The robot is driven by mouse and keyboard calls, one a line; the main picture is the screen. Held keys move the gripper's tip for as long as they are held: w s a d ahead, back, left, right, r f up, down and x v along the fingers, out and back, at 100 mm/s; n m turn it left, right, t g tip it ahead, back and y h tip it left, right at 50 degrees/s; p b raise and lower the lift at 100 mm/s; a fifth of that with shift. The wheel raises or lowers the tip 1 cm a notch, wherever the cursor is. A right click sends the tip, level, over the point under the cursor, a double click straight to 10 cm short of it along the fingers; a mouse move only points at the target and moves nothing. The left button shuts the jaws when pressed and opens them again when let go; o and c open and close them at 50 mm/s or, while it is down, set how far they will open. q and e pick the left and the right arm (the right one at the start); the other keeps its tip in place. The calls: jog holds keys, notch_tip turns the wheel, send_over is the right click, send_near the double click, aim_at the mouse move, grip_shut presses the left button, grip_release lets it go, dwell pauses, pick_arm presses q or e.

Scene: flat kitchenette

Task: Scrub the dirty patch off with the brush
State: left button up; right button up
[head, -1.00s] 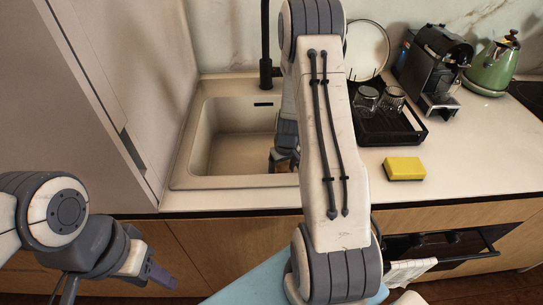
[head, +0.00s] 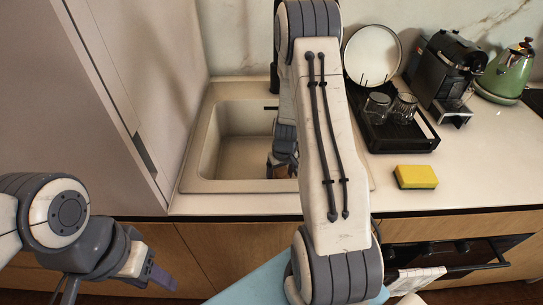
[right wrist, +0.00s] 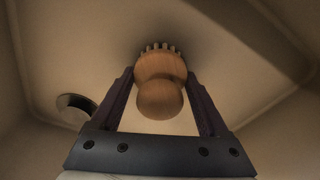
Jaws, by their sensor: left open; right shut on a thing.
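The wooden brush (right wrist: 160,97) is in my right gripper (right wrist: 160,76), whose two dark fingers close on its sides. Its pale bristles point at the sink surface; I cannot tell whether they touch it. In the head view my right arm hides most of this gripper, and a bit of brown shows beside the arm inside the sink (head: 190,150). No dirty patch shows clearly; the surface around the bristles is dark, which may be shadow. My left gripper (head: 160,274) is open and empty, low at the left, in front of the cabinets.
The drain (right wrist: 76,108) is left of the brush. A yellow sponge (head: 415,177) lies on the counter right of the sink. Behind it are a black rack (head: 395,135) with glasses and a plate, a coffee machine (head: 440,75) and a green kettle (head: 507,75). A tall cabinet (head: 110,60) stands left.

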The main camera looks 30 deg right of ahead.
aim_at(277, 170)
jog(key=shift+w+a+r, duration=0.15)
jog(key=shift+w+a, duration=0.25)
jog(key=shift+a, duration=0.3)
jog(key=r+p, duration=0.2)
jog(key=shift+s+d+r, duration=0.1)
jog(key=shift+d+r, duration=0.1)
jog(key=shift+r, duration=0.15)
jog(key=shift+a+r+p, duration=0.2)
jog(key=shift+r+p, duration=0.5)
jog(key=shift+p, duration=0.05)
jog(key=shift+d+r+p, duration=0.1)
jog(key=shift+r+p, duration=1.5)
jog(key=shift+r, duration=0.3)
